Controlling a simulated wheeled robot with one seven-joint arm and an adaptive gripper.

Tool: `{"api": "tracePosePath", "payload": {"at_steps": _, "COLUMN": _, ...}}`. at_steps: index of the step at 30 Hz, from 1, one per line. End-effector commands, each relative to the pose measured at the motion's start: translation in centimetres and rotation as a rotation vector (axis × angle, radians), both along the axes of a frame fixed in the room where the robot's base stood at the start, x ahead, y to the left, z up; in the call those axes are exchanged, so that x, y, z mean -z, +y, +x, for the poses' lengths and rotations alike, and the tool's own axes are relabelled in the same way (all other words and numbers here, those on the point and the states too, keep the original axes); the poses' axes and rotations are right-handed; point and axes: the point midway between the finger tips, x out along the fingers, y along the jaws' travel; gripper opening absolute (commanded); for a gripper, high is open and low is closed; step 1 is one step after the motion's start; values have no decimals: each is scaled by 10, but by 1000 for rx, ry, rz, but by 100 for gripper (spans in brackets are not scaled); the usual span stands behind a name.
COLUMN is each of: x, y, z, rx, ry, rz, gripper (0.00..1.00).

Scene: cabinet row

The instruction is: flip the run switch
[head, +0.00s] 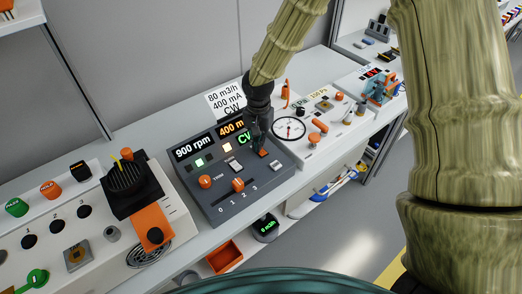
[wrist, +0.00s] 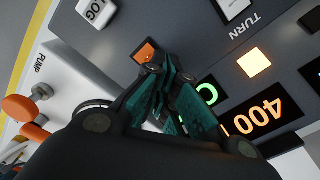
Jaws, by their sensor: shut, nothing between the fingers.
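A dark grey control box (head: 215,195) stands on the bench with lit displays, knobs and small switches. A small orange switch (head: 263,153) sits on its right part, just below my gripper (head: 259,140). It also shows in the wrist view (wrist: 146,50), directly beyond my gripper's fingertips (wrist: 160,72). No run label is readable, so I cannot confirm that this is the run switch. My gripper is shut and empty. The fingers hide part of the switch's surroundings, and I cannot tell whether they touch it.
A white switch marked LOG (wrist: 96,10) and one marked TURN (wrist: 232,8) flank the orange switch. Orange knobs (head: 238,184) stand at the box's front. A white panel with a dial (head: 289,129) adjoins on the right, a black device (head: 132,184) on the left.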

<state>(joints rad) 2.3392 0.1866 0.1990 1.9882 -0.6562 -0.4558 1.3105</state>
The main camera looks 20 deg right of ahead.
Motion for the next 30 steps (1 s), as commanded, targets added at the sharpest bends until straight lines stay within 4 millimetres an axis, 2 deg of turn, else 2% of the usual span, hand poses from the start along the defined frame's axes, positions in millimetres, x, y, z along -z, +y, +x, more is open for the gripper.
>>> {"api": "tracePosePath", "payload": {"at_steps": 22, "x": 9, "y": 0, "z": 0, "rx": 0, "ry": 1, "rz": -1, "gripper": 0}}
{"api": "tracePosePath", "payload": {"at_steps": 30, "x": -3, "y": 0, "z": 0, "rx": 0, "ry": 1, "rz": -1, "gripper": 0}}
